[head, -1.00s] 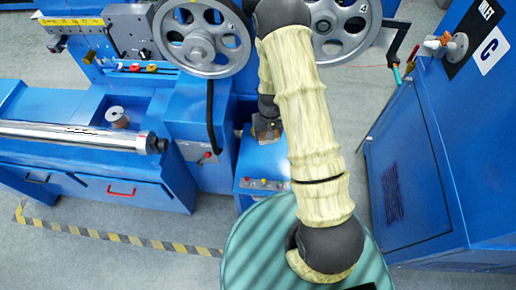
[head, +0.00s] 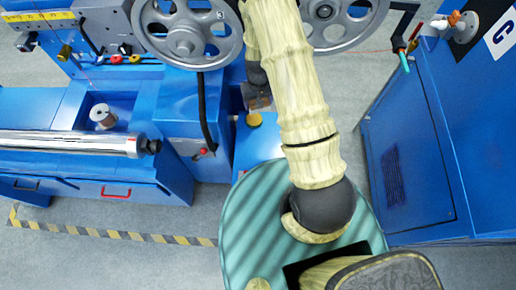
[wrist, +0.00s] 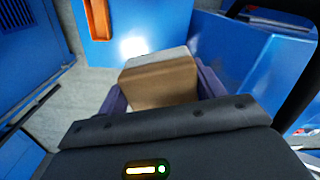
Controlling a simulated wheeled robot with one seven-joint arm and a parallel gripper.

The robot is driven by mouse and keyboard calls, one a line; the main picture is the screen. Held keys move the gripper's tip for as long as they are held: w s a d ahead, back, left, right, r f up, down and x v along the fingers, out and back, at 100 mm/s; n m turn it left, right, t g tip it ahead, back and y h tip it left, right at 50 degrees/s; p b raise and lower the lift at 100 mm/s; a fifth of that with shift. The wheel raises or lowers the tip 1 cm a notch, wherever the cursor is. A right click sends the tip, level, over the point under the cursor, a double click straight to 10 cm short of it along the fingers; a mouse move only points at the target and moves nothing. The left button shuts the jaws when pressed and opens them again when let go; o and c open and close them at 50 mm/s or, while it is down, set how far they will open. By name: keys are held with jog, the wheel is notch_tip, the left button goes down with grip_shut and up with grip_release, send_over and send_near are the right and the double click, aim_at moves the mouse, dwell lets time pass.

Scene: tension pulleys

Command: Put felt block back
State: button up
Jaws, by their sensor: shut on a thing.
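My gripper (head: 257,98) is at the end of my arm, in front of the blue machine and below its spoked wheels. In the wrist view my gripper (wrist: 161,84) has its two purple fingers shut on a brown block with a pale grey top end, which I take to be the felt block (wrist: 160,82). The block sticks out past the fingertips. In the head view the felt block (head: 260,102) shows only as a small brown patch, partly hidden by my gripper and arm. No empty place for the block is clearly visible.
A silver roller (head: 70,142) and a spool (head: 102,116) are left. A blue cabinet (head: 410,170) stands right.

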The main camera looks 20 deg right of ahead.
notch_tip(320, 180, down, 28)
jog(key=m+b, duration=0.3)
jog(key=b, duration=3.2)
jog(key=shift+m, duration=0.3)
jog(key=shift+s, duration=0.1)
jog(key=b, duration=0.2)
send_over(258, 150)
notch_tip(258, 150, down, 6)
jog(key=shift+d+f, duration=0.1)
jog(key=shift+f, duration=1.9)
jog(key=shift+f+b, duration=0.1)
jog(key=shift+b, duration=0.25)
jog(key=o, duration=0.9)
jog(key=shift+o, duration=0.2)
